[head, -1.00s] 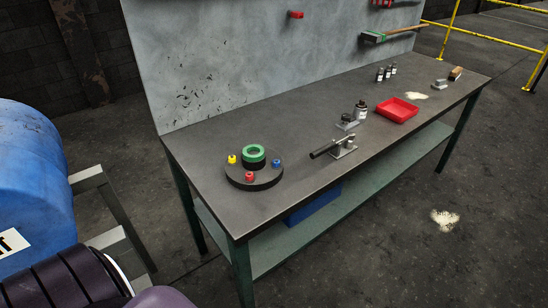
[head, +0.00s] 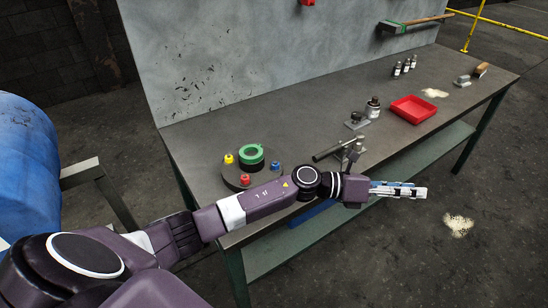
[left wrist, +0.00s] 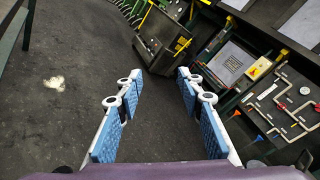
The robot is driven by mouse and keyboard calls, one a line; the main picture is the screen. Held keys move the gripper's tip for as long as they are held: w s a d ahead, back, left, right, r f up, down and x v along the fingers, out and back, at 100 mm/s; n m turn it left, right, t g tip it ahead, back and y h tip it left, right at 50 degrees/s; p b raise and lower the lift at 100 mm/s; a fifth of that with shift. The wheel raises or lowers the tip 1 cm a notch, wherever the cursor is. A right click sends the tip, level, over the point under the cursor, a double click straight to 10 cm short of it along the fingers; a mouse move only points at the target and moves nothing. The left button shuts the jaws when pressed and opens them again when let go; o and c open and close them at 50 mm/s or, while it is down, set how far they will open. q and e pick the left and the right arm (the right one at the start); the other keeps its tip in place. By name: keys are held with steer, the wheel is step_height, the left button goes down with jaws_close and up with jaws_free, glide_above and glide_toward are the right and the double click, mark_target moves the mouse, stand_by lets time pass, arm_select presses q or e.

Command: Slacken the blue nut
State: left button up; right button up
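The blue nut (head: 275,166) sits at the right side of a dark round disc (head: 232,180) on the workbench. My right gripper is in neither view.
A lever tool (head: 338,150) stands on the bench close behind my left wrist. A blue barrel (head: 28,165) is at left. The floor right of the bench is open.

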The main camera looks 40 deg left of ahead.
arm_select(q)
steer(key=s+a+f+m+g+y, duration=0.1)
steer(key=a+f+m+g+y, duration=0.2)
steer(key=m, duration=0.4)
step_height(320, 180, up, 4)
steer(key=m+g+y, duration=0.6)
steer(key=m+y, duration=0.1)
steer(key=y, duration=0.5)
glide_above(274, 163)
steer(key=shift+a+f, duration=0.1)
steer(key=shift+f, duration=0.1)
step_height(274, 163, down, 7)
steer(key=shift+f+p, duration=0.1)
steer(key=shift+p, duration=0.9)
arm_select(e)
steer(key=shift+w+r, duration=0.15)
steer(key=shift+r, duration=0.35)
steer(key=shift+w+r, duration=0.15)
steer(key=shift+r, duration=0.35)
arm_select(q)
steer(key=shift+c, duration=0.5)
jaws_close()
